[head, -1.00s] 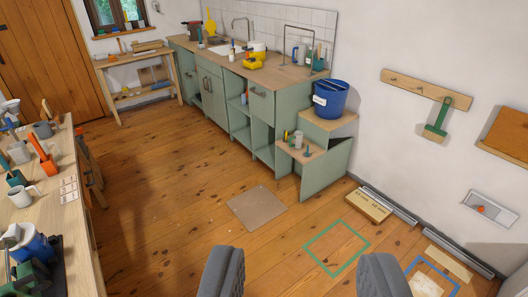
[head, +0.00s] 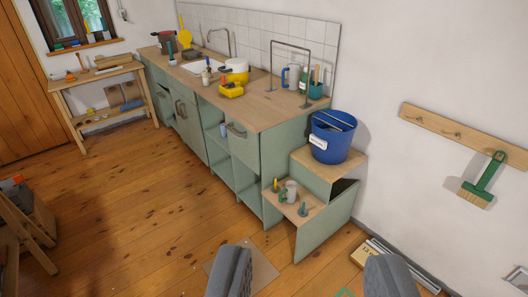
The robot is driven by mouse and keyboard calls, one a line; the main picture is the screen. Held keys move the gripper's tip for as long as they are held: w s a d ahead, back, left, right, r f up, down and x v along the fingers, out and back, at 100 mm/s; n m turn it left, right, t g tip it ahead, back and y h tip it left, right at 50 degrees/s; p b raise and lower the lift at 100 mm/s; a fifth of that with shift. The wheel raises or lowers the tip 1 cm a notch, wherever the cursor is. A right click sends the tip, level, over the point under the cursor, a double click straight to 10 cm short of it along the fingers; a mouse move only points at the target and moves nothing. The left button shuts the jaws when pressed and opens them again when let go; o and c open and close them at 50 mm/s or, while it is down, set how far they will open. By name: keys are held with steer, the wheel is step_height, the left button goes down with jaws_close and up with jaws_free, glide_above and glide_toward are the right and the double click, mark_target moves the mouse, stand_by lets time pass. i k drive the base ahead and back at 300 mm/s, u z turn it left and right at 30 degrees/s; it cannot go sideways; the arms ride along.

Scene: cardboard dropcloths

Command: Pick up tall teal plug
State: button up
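A small teal upright piece (head: 302,209), which looks like the tall teal plug, stands near the front right edge of the low wooden step (head: 313,204) beside the green cabinet. It is small in the head view, so its exact shape is hard to tell. My gripper (head: 308,260) is open and empty, with its two grey fingers wide apart at the bottom of the view. The plug appears above the gap between the fingers, still well away from them.
A grey mug (head: 291,190) and a small yellow-and-green item (head: 276,186) stand close to the plug. A blue bucket (head: 331,139) sits on the higher step (head: 347,165). A cardboard sheet (head: 263,270) lies on the floor; open floor spreads left.

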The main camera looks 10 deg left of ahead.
mark_target(168, 44)
steer(key=z, duration=0.1)
steer(key=i, duration=0.85)
steer(key=u, duration=1.3)
steer(key=i, duration=4.05)
steer(key=z, duration=0.75)
